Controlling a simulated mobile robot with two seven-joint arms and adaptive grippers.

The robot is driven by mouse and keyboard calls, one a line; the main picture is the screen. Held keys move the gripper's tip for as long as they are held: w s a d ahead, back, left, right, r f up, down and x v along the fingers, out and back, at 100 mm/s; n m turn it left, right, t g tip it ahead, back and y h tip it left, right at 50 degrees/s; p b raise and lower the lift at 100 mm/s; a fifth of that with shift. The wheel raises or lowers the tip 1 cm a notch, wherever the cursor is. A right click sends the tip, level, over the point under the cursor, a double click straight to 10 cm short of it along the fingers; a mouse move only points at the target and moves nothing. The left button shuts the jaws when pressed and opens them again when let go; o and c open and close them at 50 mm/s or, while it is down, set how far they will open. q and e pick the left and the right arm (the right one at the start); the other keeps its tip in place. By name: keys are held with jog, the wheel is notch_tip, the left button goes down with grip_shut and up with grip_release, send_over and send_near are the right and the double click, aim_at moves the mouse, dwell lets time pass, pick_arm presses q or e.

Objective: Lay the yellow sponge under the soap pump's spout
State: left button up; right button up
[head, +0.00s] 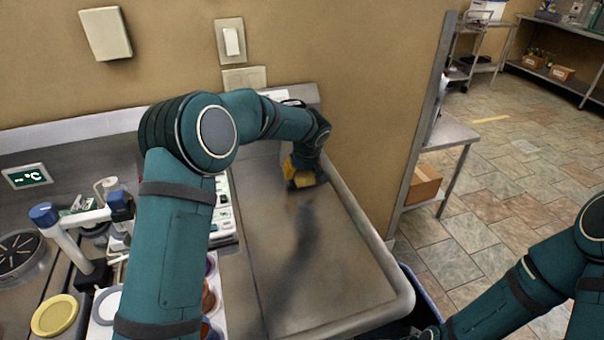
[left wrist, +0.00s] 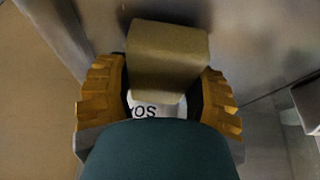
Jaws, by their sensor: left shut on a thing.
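My left gripper (head: 302,181) is at the back right of the steel counter, its yellow fingers low over the surface near the wall. In the left wrist view the gripper (left wrist: 160,78) is shut on a dull yellow block, which looks like the sponge (left wrist: 167,58). The block sits between the two fingers. In the head view I cannot separate the sponge from the yellow fingers. I cannot make out the soap pump or its spout; my left arm covers part of the counter.
The steel counter (head: 330,265) is bare in front of the left gripper, with a raised rim on the right. A yellow-rimmed disc (head: 55,316), a blue-topped stand (head: 62,238) and a dark round plate (head: 18,252) are at the left. A metal side table (head: 450,134) stands beyond the wall.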

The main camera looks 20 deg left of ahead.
pick_arm(q)
jog(key=shift+f, duration=0.45)
jog(key=shift+f, duration=0.1)
jog(key=o, duration=1.1)
jog(key=shift+c, duration=0.2)
jog(key=shift+r, duration=0.2)
jog(key=p+v, duration=0.1)
jog(key=v, duration=1.1)
jog(key=shift+p, duration=0.35)
jog(key=shift+s+d+f, duration=0.1)
jog(key=shift+f, duration=0.05)
